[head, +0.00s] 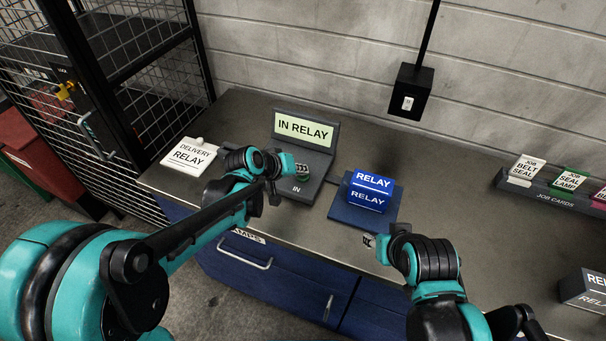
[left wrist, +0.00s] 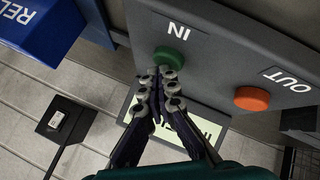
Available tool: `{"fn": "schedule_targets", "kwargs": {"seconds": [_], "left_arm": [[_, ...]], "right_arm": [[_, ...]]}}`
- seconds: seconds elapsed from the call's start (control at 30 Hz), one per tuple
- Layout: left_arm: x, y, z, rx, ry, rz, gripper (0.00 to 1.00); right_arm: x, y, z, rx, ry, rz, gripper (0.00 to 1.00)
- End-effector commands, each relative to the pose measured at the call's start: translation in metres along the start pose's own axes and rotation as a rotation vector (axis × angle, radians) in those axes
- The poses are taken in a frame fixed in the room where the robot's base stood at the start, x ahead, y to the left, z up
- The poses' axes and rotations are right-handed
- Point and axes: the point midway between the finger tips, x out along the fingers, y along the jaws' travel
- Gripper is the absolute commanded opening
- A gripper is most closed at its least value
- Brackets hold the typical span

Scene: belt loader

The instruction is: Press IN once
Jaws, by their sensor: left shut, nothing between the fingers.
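The grey control box (head: 317,163) stands on the bench with a lit display (head: 305,128) reading "IN RELAY". Its green IN button (left wrist: 170,57) and orange OUT button (left wrist: 252,99) show in the left wrist view. My left gripper (left wrist: 164,74) is shut and empty, its fingertips right at the green button and overlapping its edge; I cannot tell whether they touch it. In the head view my left gripper (head: 300,170) hides most of the buttons. My right gripper (head: 370,242) is near the bench's front edge, its fingers too small to read.
A blue RELAY box (head: 369,191) sits on a blue pad (head: 351,214) right of the control box. A white "DELIVERY RELAY" card (head: 188,156) lies to the left. A job card rack (head: 553,196) stands at the right. The bench between pad and rack is clear.

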Motion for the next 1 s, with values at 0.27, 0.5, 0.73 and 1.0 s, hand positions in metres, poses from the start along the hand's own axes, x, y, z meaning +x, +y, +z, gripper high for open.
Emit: {"fn": "schedule_targets", "kwargs": {"seconds": [0.27,0.5,0.73,1.0], "left_arm": [[0.001,-0.001,0.001,0.0,-0.001,0.0,0.0],[-0.003,0.002,-0.002,0.0,-0.001,0.0,0.0],[-0.012,0.009,-0.009,0.0,-0.001,0.0,0.0],[-0.013,0.009,-0.009,0.0,-0.001,0.0,0.0]], "right_arm": [[0.001,0.0,0.001,0.0,0.0,0.0,0.4],[-0.003,0.0,-0.002,0.0,0.0,0.0,0.4],[-0.012,0.0,-0.008,0.0,0.0,0.0,0.4],[-0.012,0.0,-0.009,0.0,0.0,0.0,0.4]]}}
